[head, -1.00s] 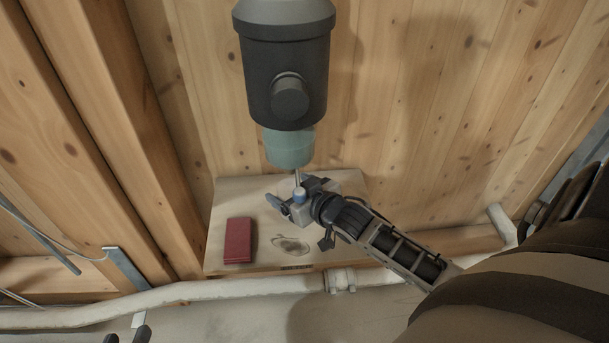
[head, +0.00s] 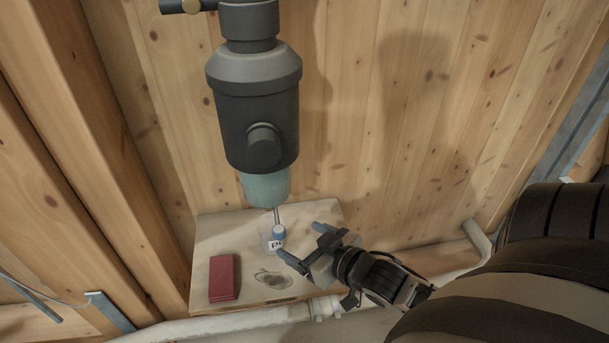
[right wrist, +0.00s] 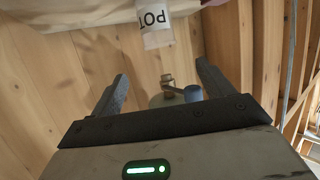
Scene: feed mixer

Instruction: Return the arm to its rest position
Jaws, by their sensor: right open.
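My right gripper (head: 305,243) is open and empty, just right of a clear pot (head: 268,240) with a printed label. The pot stands on a pale board below the mixer (head: 255,115). A blue knob (head: 279,232) shows at the thin metal outlet under the mixer's greenish bottom part. In the right wrist view the spread fingers (right wrist: 162,75) hold nothing. Beyond them are the upside-down-looking pot (right wrist: 155,28), marked POT, and the blue knob (right wrist: 192,93). My left gripper is out of view.
A dark red block (head: 224,278) and a flat oval mark or dish (head: 273,279) are on the pale board (head: 310,218). A white pipe (head: 230,321) runs along the board's front. Wooden beams (head: 110,150) stand at the left, and a plank wall is behind.

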